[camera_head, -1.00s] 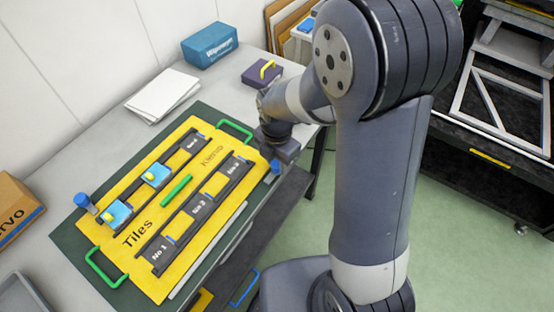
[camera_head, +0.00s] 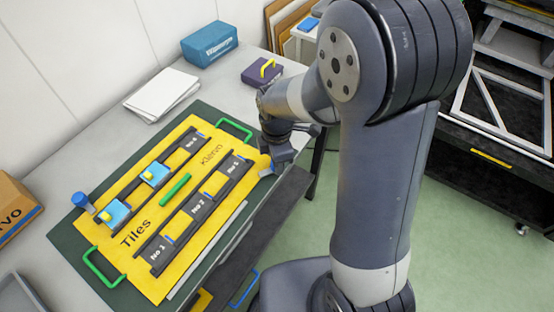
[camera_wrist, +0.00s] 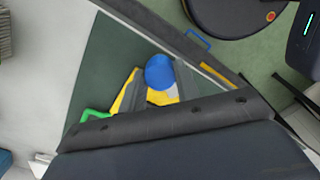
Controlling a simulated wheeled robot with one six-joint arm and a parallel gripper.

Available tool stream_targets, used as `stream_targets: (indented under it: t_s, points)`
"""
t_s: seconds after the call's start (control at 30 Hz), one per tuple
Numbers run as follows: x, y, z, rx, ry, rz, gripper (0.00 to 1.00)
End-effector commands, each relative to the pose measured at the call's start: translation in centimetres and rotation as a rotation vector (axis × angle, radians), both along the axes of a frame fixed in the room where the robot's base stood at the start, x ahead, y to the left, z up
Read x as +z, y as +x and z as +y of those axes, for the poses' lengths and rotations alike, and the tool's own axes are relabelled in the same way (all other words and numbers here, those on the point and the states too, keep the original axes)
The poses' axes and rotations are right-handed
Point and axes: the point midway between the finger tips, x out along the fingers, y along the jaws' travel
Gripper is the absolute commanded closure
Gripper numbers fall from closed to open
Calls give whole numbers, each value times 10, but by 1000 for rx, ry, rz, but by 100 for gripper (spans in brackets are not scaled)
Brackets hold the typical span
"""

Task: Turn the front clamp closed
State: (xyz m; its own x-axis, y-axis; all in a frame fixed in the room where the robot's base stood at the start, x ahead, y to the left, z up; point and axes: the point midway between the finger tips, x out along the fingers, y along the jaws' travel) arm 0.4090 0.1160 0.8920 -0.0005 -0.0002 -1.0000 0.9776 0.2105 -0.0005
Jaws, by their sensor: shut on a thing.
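The front clamp, a blue round-headed piece (camera_head: 267,172), is at the right-hand end of the yellow tile board (camera_head: 150,283). It shows from above in the wrist view (camera_wrist: 160,70) as a blue disc between my finger ends. My gripper (camera_head: 272,163) is at this clamp, shut on it. In the wrist view my gripper (camera_wrist: 158,88) has one finger on each side of the blue head. The dark gripper body hides the clamp's lower part, and how far it is turned cannot be told.
Another blue clamp (camera_head: 84,203) stands at the board's left end. Green handles (camera_head: 235,130) (camera_head: 104,268) stick up at both ends, and a green bar (camera_head: 175,189) lies mid-board. Blue blocks with yellow knobs (camera_head: 117,212) sit in the far rail. A purple block (camera_head: 262,73) stands behind my gripper.

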Motion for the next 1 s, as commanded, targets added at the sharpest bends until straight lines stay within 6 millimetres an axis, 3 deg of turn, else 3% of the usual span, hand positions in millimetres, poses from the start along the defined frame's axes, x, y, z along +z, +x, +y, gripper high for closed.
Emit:
stream_targets:
  t_s: [1.0]
  points:
    - [1, 1, 0, -898, 1, -2, 92]
